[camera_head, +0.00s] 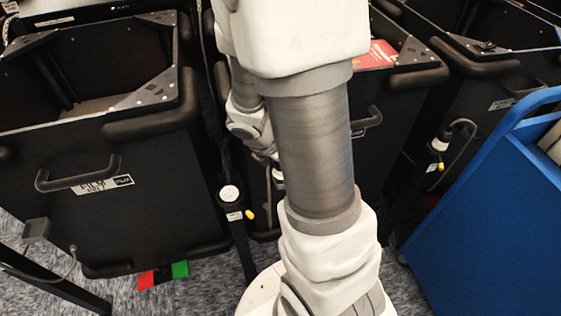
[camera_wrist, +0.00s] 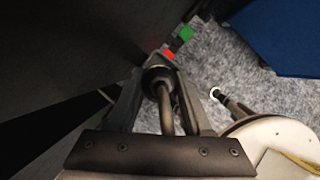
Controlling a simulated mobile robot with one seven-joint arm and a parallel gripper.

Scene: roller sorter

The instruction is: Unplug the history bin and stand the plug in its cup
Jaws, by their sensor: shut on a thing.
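In the wrist view my gripper (camera_wrist: 158,80) is shut on a dark round plug (camera_wrist: 155,76), with a thick grey cable (camera_wrist: 166,108) curving back between the fingers. The plug is close to the bin's black wall (camera_wrist: 80,45). I cannot tell whether it still sits in a socket. In the head view my arm hides the gripper, the plug and much of the middle bin (camera_head: 377,155). A cup (camera_head: 229,193) with a pale round top stands on a black post left of my arm. In the wrist view a pale-rimmed cup (camera_wrist: 215,92) shows right of the gripper, apart from the plug.
A black bin (camera_head: 150,190) with a handle stands at left, another bin (camera_head: 490,100) at right. A second post (camera_head: 440,145) with a cable is at right. A blue cart (camera_head: 490,220) fills the right. Red and green floor marks (camera_head: 180,269) lie on the carpet.

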